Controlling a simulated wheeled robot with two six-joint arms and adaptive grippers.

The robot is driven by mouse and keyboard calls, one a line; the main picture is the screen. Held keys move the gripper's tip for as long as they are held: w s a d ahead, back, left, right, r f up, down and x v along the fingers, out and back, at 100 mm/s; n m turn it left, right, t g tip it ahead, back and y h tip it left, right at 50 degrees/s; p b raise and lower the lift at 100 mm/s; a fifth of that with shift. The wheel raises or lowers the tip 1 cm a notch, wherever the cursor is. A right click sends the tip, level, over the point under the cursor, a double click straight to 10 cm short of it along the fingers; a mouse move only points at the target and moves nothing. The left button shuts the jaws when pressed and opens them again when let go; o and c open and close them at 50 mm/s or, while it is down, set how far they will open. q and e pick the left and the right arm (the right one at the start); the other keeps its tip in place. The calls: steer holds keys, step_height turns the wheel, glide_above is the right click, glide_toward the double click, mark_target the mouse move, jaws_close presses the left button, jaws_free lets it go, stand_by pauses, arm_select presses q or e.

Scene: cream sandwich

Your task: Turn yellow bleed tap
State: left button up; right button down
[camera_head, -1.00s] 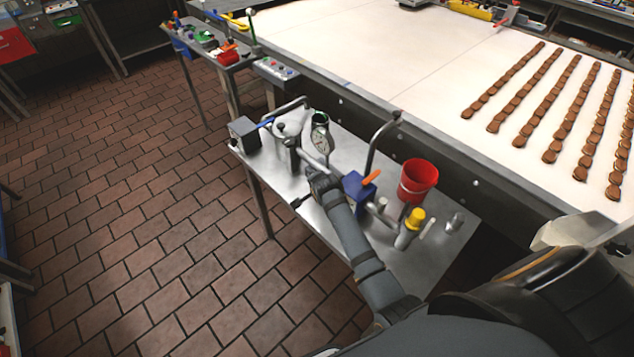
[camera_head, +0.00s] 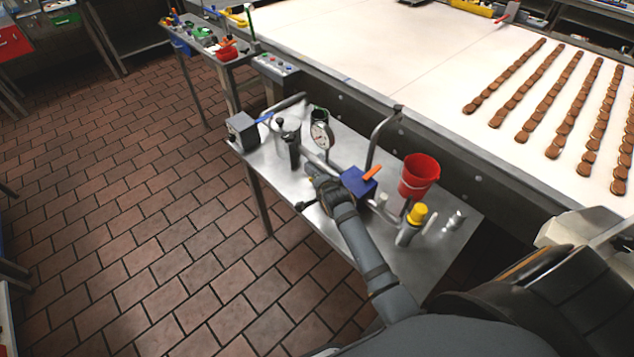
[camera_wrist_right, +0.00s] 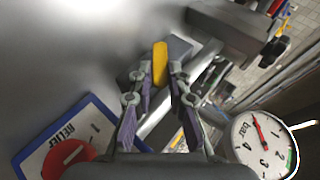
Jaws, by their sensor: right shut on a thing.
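The yellow bleed tap (camera_wrist_right: 160,64) shows in the right wrist view as a short yellow lever. It lies between the two fingertips of my right gripper (camera_wrist_right: 159,79), which is shut on it. In the head view my right gripper (camera_head: 312,170) is over the pipework on the steel table, to the left of a blue box with an orange lever (camera_head: 370,173). The tap is hidden there by the gripper. My left gripper is in neither view.
A round pressure gauge (camera_wrist_right: 262,143) and a blue-framed RELIEF plate (camera_wrist_right: 68,138) with a red knob flank the gripper. A red bucket (camera_head: 417,178) and a yellow-capped metal fitting (camera_head: 418,214) stand right on the table. Upright pipes rise close behind.

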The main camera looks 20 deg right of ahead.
steer(key=shift+s+f, duration=0.1)
steer(key=shift+f, duration=0.05)
steer(key=c, duration=1.3)
jaws_free()
steer(key=v, duration=1.2)
steer(key=shift+s+f, duration=0.1)
steer(key=shift+f, duration=0.05)
